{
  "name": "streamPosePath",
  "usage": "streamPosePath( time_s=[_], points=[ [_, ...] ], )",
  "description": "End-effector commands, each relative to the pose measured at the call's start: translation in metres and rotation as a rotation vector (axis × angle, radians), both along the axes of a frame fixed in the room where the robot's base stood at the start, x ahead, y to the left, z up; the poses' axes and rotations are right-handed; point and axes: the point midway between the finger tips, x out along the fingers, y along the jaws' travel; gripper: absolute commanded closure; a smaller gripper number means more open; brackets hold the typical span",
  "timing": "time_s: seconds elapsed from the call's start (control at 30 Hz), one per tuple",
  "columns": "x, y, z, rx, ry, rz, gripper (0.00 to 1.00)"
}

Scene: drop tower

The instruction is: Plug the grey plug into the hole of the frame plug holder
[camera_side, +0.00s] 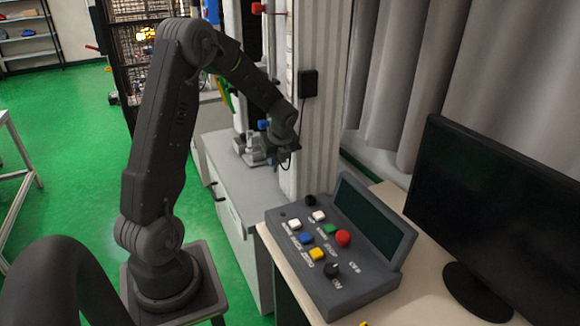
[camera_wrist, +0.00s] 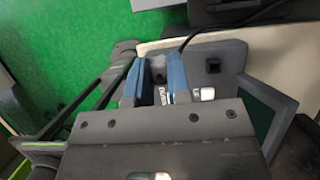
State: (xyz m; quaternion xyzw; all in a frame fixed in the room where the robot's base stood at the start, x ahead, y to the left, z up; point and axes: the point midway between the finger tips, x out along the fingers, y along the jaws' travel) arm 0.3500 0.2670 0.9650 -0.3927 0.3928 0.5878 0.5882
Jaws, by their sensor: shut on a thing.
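My gripper (camera_wrist: 157,85) shows in the wrist view with its two blue fingers shut on the grey plug (camera_wrist: 158,68). Only part of the plug shows between the fingers. In the side view my gripper (camera_side: 284,157) hangs beside the pale ribbed frame column, and the plug is too small to make out there. A dark box (camera_side: 308,83) on that column looks like the frame plug holder. It is above my gripper and apart from it. Its hole cannot be made out.
A black cable (camera_wrist: 205,36) runs close by my gripper. A control panel (camera_side: 338,243) with coloured buttons and a monitor (camera_side: 495,200) stand on the desk at right. A grey cabinet (camera_side: 232,185) with metal equipment is behind the arm. Open green floor (camera_side: 60,120) lies left.

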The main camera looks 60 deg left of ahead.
Motion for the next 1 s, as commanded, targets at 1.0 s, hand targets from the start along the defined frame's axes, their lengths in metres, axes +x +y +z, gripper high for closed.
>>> streamPosePath(
  time_s=[1.0],
  points=[
    [0.038, 0.042, 0.156, -0.001, 0.001, 0.001, 0.95]
  ],
)
